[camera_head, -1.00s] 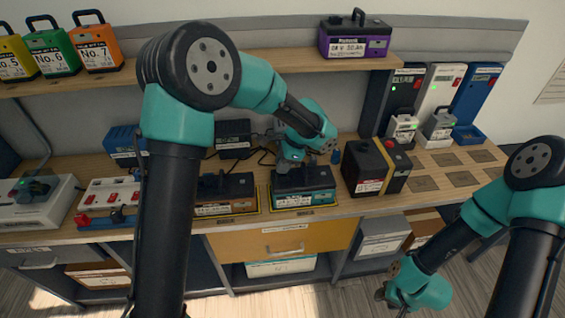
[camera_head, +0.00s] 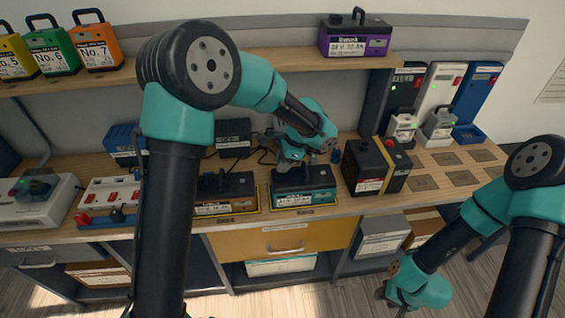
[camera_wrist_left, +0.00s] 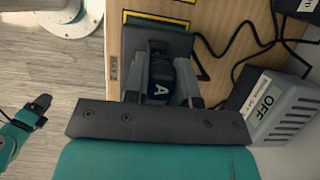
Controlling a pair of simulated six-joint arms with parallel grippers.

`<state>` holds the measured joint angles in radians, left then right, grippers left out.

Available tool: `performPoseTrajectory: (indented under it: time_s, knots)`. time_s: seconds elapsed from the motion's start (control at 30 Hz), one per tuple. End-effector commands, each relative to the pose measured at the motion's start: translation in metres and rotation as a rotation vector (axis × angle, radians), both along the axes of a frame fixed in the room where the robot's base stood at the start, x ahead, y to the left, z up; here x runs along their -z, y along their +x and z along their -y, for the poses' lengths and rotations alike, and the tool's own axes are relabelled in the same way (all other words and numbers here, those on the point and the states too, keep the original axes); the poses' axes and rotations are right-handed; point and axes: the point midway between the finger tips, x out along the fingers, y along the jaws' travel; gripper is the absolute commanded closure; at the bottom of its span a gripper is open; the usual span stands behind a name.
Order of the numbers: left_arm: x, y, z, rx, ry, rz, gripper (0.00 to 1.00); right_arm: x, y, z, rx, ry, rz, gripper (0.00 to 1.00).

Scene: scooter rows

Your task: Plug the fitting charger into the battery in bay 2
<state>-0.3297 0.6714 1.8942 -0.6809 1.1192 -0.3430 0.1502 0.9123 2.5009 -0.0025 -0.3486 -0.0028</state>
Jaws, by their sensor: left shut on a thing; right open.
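My left gripper (camera_head: 291,165) is over the teal-and-black battery (camera_head: 304,197), which sits in a yellow-edged bay. In the left wrist view its jaws (camera_wrist_left: 160,92) are shut on a black plug (camera_wrist_left: 159,80) marked "A", over the dark battery top (camera_wrist_left: 160,40). I cannot tell whether the plug is seated. A charger (camera_wrist_left: 275,112) whose label reads "OFF" stands beside it with a black cable. Two dark-blue and black chargers (camera_head: 126,143) (camera_head: 233,132) stand at the back of the bench. My right gripper (camera_head: 386,294) is open and empty, low in front of the bench.
An orange-labelled battery (camera_head: 225,197) stands in the bay to the left, and a black battery with a red cap (camera_head: 376,168) to the right. Cables lie behind the bays. A shelf (camera_head: 275,63) runs above. The floor in front is clear.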

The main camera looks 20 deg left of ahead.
Motion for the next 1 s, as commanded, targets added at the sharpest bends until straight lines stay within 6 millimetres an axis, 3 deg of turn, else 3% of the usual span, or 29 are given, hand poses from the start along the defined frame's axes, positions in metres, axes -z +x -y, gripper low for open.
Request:
performPoseTrajectory:
  time_s: [1.0]
  knots:
    - [0.010, 0.000, 0.000, 0.000, 0.000, 0.000, 0.99, 0.000, 0.000, 0.000, 0.000, 0.000, 0.000, 0.57]
